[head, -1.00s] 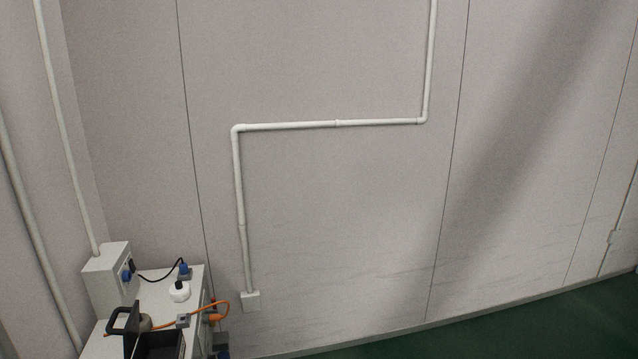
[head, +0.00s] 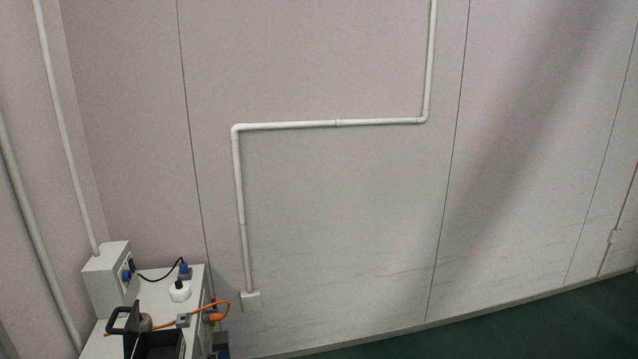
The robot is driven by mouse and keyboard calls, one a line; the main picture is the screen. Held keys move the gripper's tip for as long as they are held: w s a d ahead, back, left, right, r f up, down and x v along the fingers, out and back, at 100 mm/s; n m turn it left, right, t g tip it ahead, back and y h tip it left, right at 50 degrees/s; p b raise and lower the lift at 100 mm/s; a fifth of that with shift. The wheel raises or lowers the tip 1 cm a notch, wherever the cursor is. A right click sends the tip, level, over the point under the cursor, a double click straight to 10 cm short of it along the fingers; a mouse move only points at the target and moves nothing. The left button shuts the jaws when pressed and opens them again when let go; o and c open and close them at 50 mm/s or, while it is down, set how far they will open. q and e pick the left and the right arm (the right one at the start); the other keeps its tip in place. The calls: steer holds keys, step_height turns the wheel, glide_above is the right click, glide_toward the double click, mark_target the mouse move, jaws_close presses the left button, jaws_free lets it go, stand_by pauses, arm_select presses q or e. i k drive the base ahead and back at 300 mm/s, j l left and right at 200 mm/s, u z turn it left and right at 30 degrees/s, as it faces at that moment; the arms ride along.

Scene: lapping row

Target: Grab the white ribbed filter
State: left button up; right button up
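I cannot make out a white ribbed filter for certain. A small round white object with a dark top (head: 180,291) stands on the white cabinet top at the lower left; it is too small to tell whether it is ribbed. Neither of my grippers is in the head view.
The white cabinet (head: 155,297) carries a grey box with a blue plug (head: 108,277), a black toolbox with a raised lid (head: 158,343), an orange cable (head: 200,310) and a blue connector (head: 184,268). A white pipe (head: 300,126) runs along the wall. Green floor (head: 540,325) at lower right is clear.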

mark_target(181, 291)
steer(key=j+u, duration=0.45)
steer(key=j, duration=1.15)
steer(key=i+l+u, duration=0.25)
steer(key=i+l, duration=0.15)
steer(key=l, duration=0.15)
steer(key=i+l+u, duration=0.15)
steer(key=l, duration=0.2)
steer(key=i+l+u, duration=0.25)
steer(key=l, duration=0.4)
steer(key=i, duration=0.05)
